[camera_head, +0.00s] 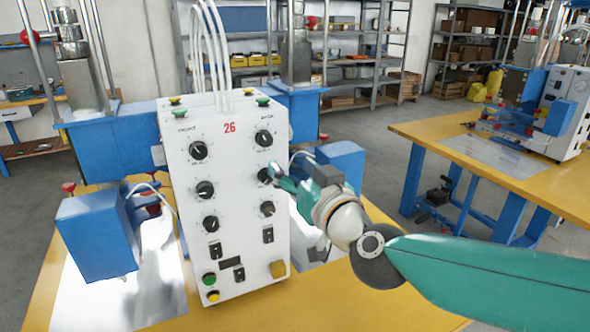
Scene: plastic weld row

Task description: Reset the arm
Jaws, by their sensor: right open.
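My right arm, teal and white, comes in from the right edge. My right gripper (276,178) is open, its tips at the right column of knobs on a white control panel (228,215) marked 26. The tips overlap the second knob down on that side, the right middle knob (264,175), and partly hide it. I cannot tell whether they touch it. My left gripper does not show.
The panel stands on a yellow table (385,300) between blue machine blocks (95,235). A second yellow table (480,150) with another machine (567,110) is at the right. Metal shelves (345,60) line the back. Grey floor lies between the tables.

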